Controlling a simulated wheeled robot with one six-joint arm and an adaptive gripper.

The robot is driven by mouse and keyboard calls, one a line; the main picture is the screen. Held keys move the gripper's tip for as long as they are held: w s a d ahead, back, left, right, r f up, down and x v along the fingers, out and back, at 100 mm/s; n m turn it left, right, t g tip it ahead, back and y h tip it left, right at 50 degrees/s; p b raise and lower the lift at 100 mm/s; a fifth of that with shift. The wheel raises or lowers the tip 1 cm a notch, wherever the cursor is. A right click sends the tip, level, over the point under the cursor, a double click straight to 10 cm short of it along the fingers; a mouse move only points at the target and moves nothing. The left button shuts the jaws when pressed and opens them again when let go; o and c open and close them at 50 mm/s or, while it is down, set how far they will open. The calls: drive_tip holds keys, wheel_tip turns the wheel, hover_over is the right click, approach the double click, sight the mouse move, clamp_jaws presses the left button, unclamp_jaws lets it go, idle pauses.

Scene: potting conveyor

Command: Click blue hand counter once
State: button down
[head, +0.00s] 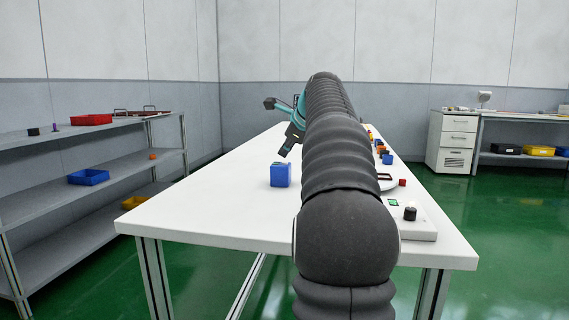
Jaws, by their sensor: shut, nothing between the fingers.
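A blue box-shaped thing (281,176) stands on the white table (215,205), left of my arm. It may be the blue hand counter, but no button or dial can be made out at this size. A smaller blue thing (387,159) sits among small parts right of my arm. My gripper (284,154) points down and is shut and empty. In the picture its tips are just above the box-shaped thing. I cannot tell how far behind or above it they are. My arm hides the middle of the table.
A white panel with a green-lit switch and black knob (410,213) lies at the table's right edge, near a small red block (402,182). A shelf rack (60,190) with trays stands at left. The table's left part is clear.

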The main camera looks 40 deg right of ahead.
drive_tip(key=shift+f, duration=0.15)
drive_tip(key=shift+f, duration=0.2)
drive_tip(key=shift+f, duration=0.45)
idle(0.6)
drive_tip(key=shift+r, duration=0.1)
drive_tip(key=shift+r+p, duration=0.8)
drive_tip(key=shift+p, duration=0.1)
wheel_tip(320, 180, up, 3)
drive_tip(key=shift+f+p, duration=0.15)
drive_tip(key=shift+p, duration=1)
drive_tip(key=shift+r, duration=1.1)
